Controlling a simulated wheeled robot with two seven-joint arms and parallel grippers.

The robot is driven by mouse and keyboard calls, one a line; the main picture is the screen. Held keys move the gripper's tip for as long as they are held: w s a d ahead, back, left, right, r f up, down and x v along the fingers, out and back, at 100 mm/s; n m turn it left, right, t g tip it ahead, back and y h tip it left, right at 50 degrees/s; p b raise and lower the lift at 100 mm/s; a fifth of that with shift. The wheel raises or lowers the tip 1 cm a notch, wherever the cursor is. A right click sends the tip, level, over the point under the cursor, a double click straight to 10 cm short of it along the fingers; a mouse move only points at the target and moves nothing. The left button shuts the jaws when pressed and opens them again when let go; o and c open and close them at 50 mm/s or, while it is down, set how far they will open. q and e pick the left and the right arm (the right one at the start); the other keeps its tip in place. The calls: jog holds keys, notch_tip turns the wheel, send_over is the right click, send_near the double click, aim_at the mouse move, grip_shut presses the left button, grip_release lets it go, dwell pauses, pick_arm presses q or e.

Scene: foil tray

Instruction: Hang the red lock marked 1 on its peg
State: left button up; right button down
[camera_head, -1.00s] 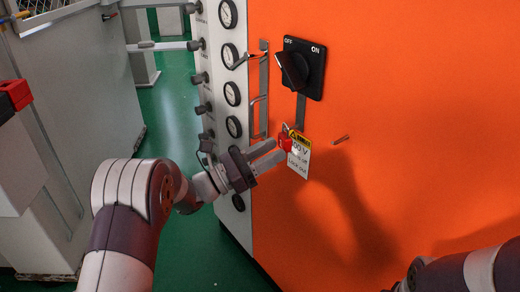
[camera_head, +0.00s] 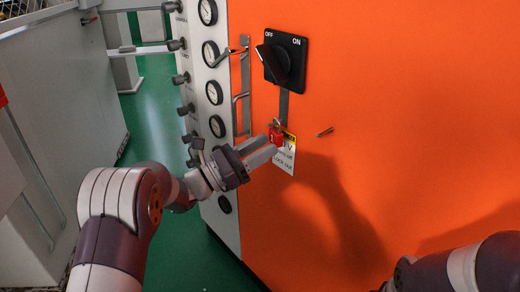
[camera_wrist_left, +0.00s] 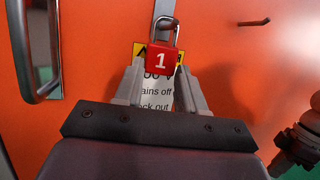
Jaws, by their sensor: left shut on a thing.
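The red lock (camera_head: 276,136) has a white 1 on its body and a metal shackle on top, clear in the left wrist view (camera_wrist_left: 160,61). My left gripper (camera_head: 270,148) is shut on it, with fingers on both sides of its lower part. The lock is upright in front of the metal strip below the black switch. Whether its shackle is clear of the strip cannot be told. A thin peg (camera_head: 325,132) sticks out of the orange panel to the right of the lock, also seen at the upper right of the wrist view (camera_wrist_left: 254,22). Nothing hangs on it.
A black OFF/ON switch (camera_head: 299,60) sits above the lock. A yellow-topped white sign (camera_head: 284,160) is partly hidden behind lock and fingers. A metal handle (camera_head: 245,85) and several gauges (camera_head: 214,92) are at left. The orange panel is bare right of the peg.

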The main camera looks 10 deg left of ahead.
pick_arm(q)
jog(key=o, duration=1.1)
jog(key=shift+o, duration=0.2)
